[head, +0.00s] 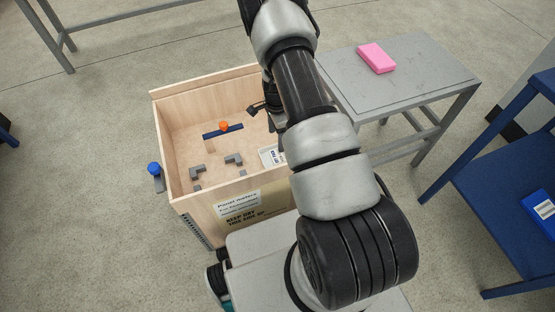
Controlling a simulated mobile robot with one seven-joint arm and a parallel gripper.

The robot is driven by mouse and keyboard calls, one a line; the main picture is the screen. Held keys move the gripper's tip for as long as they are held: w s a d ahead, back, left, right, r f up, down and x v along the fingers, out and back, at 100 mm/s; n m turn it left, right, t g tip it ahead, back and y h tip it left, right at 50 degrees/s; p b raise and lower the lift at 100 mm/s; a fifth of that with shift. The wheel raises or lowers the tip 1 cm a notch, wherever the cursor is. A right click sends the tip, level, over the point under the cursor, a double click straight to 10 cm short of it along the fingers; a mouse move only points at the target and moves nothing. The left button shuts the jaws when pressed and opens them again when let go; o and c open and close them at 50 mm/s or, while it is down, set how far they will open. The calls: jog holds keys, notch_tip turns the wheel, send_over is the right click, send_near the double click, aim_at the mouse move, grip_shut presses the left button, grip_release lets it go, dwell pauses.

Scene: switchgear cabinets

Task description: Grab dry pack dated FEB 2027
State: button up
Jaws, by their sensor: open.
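A white packet with dark print (270,156) lies in the open wooden crate (165,115), near its right side. It is partly hidden by my arm, and its print is too small to read, so I cannot tell its date. My gripper (260,109) is over the right part of the crate, beyond the packet in the picture. It is mostly hidden behind my arm. One dark finger shows, standing out to the left, and no held object is visible.
The crate also holds a dark blue bar (210,134) with an orange knob (223,126) and several grey angled pieces (234,159). A grey table (425,75) bears a pink block (377,57). A blue table (490,165) stands right.

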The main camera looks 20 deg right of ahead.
jog(key=b, duration=0.1)
send_over(278, 156)
jog(key=f, duration=0.6)
jog(key=shift+a+f, duration=0.2)
jog(key=shift+a, duration=0.1)
jog(key=f+b, duration=0.1)
jog(key=f, duration=0.1)
jog(key=f+b, duration=0.1)
jog(key=f, duration=0.2)
jog(key=shift+w+d+f, duration=0.1)
jog(key=shift+d+f, duration=0.05)
jog(key=shift+d, duration=0.05)
jog(key=c, duration=0.7)
